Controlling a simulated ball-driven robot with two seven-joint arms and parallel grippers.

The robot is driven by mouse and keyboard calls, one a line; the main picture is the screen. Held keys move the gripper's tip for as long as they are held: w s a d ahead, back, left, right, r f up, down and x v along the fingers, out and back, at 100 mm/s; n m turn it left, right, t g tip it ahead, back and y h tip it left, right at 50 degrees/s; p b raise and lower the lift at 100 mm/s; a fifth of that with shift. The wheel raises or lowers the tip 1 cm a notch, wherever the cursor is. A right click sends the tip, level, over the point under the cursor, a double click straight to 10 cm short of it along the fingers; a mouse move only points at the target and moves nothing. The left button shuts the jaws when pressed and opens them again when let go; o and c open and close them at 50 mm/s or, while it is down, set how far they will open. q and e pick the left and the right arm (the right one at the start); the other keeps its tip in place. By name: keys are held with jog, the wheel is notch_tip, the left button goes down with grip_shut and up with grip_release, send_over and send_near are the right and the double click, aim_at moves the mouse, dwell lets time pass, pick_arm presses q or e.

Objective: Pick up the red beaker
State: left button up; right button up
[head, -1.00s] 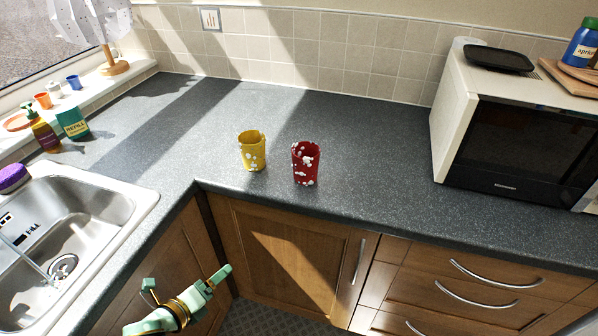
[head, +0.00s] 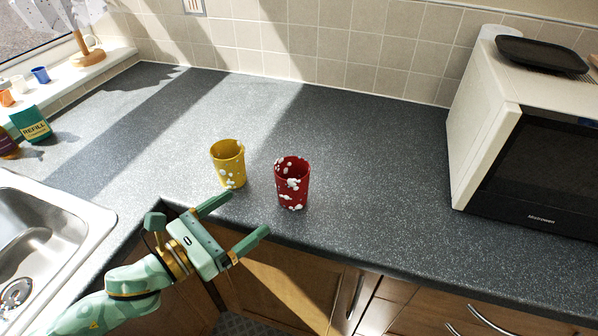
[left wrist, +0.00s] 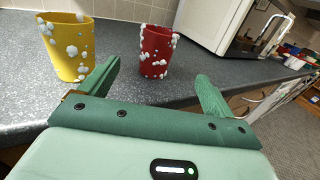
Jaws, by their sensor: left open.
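The red beaker (head: 291,184) stands upright on the grey worktop near its front edge, with white foam clumps on its side. It also shows between my fingers, farther off, in the left wrist view (left wrist: 155,52). My left gripper (head: 241,222) is open and empty, in front of the worktop edge, nearer to me and to the left of the red beaker, not touching it. The same gripper shows in the left wrist view (left wrist: 158,85). The right gripper is not in view.
A yellow beaker (head: 228,163) with foam stands just left of the red one; it is close to my left finger in the wrist view (left wrist: 68,48). A microwave (head: 485,130) stands at the right, a sink (head: 85,222) at the left. The worktop behind the beakers is clear.

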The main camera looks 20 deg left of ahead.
aim_at(280, 186)
pick_arm(q)
jog(key=x, duration=0.9)
jog(key=shift+w+d+r+b, duration=0.1)
jog(key=shift+w+d+b, duration=0.05)
jog(key=shift+w+b, duration=0.2)
jog(key=shift+w+d, duration=0.3)
jog(key=shift+w, duration=0.2)
jog(key=b+x, duration=0.1)
jog(key=x, duration=0.4)
jog(key=shift+w+a, duration=0.1)
jog(key=shift+w, duration=0.05)
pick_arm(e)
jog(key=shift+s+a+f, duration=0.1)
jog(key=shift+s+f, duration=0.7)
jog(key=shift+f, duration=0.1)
pick_arm(q)
jog(key=c, duration=1.1)
